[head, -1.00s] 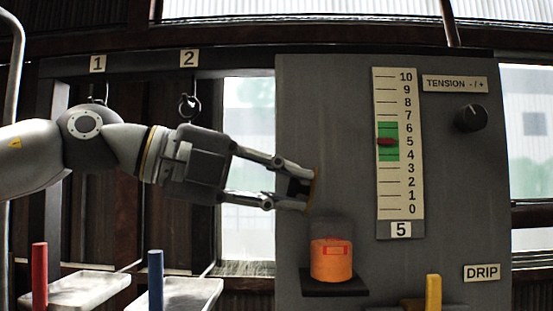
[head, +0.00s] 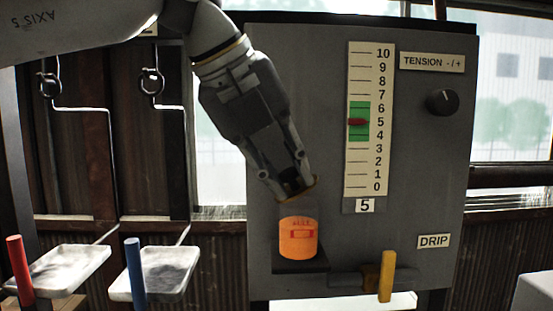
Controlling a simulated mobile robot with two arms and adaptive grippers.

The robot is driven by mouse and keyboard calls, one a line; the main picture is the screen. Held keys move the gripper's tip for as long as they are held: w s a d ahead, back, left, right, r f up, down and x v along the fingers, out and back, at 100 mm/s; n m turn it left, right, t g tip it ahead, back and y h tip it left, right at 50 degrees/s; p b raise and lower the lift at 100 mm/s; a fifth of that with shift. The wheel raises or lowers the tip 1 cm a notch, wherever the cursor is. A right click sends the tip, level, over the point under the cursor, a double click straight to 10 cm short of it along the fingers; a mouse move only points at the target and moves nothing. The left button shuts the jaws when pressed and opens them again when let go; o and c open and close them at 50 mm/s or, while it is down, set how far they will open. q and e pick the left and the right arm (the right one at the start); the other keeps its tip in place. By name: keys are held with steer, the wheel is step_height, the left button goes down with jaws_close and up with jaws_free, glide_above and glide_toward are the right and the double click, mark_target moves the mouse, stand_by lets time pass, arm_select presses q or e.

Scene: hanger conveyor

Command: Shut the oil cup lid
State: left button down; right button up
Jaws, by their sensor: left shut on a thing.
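The oil cup (head: 298,238) is an orange cylinder with a clear upper part, standing on a small dark shelf on the grey panel. The thin brass-coloured lid (head: 314,182) is at the tips of my left gripper (head: 294,186), directly above the cup. The gripper points steeply down and is shut on the lid, whose face is mostly hidden by the fingers. The lid looks slightly tilted; I cannot tell whether it touches the cup's rim. My right gripper is not in view.
The panel (head: 420,180) carries a tension scale (head: 370,120), a black knob (head: 442,102) and a yellow drip lever (head: 387,276) right of the cup. At the lower left, red (head: 20,270) and blue (head: 134,272) posts stand by two white trays (head: 75,265) under hanging hooks.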

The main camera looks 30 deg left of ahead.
arm_select(q)
steer(key=shift+w+d+f+m+g+y, duration=0.2)
steer(key=shift+d+g+y, duration=0.2)
steer(key=shift+y, duration=0.35)
steer(key=shift+w+d+f+m+g+y, duration=0.15)
steer(key=shift+w+d+g+y, duration=0.1)
steer(key=shift+g+y, duration=0.4)
steer(key=shift+y, duration=0.3)
steer(key=c, duration=1.2)
jaws_free()
steer(key=shift+w, duration=0.1)
steer(key=shift+d, duration=0.1)
steer(key=shift+s+r, duration=0.25)
steer(key=shift+r, duration=0.2)
steer(key=s+d, duration=0.3)
steer(key=s, duration=0.8)
steer(key=shift+s, duration=0.4)
steer(key=shift+w, duration=0.15)
